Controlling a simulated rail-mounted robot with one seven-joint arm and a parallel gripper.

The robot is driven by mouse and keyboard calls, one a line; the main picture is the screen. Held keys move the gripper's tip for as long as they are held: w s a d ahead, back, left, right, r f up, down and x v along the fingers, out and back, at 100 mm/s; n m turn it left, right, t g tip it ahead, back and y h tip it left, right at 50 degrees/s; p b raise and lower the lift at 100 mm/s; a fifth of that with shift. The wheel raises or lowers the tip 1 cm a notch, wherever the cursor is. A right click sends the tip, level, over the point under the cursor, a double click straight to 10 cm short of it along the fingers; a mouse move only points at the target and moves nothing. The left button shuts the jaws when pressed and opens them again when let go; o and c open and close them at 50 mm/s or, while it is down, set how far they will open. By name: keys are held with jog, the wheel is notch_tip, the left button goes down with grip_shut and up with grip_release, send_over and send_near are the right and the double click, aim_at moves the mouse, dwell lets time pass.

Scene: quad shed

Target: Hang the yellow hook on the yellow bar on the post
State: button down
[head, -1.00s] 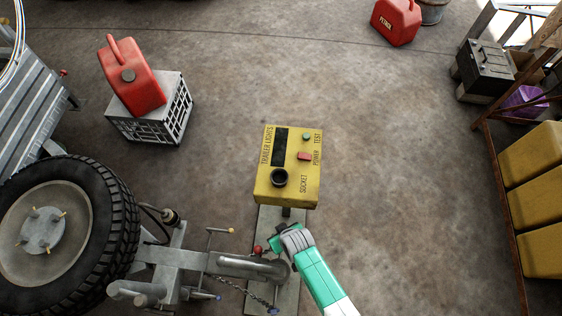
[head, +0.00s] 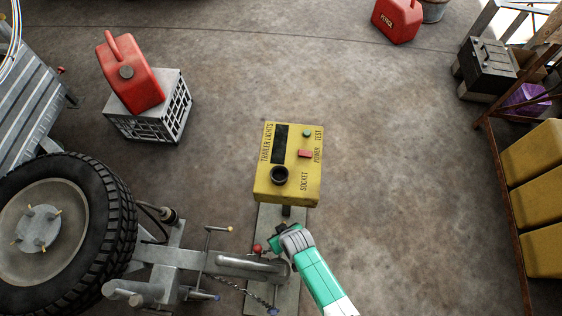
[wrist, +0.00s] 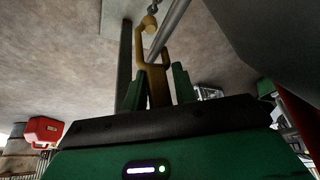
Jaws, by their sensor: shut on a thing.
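My gripper (head: 275,245) is low at the front, just below the yellow control box and beside the grey trailer coupling. In the wrist view its two green fingers (wrist: 158,86) are shut on a yellow-brown hook (wrist: 157,70), whose upper part extends beyond the fingertips. A rounded yellow end and a chain link (wrist: 152,9) show at its top. A grey rod (wrist: 170,28) passes close beside the hook; I cannot tell whether they touch. In the head view, a thin rod with a yellow tip (head: 230,229) stands left of my gripper. The hook cannot be made out there.
The yellow control box (head: 288,160) stands just beyond my gripper. The grey coupling (head: 240,265), a red knob (head: 257,248) and a chain (head: 245,288) lie close to its left. A wheel (head: 60,235) is farther left.

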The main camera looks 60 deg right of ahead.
jog(key=shift+f, duration=0.3)
jog(key=c, duration=0.6)
grip_release()
jog(key=shift+o, duration=0.2)
jog(key=shift+r, duration=0.1)
notch_tip(320, 180, up, 9)
jog(key=p, duration=0.8)
jog(key=shift+p, duration=0.4)
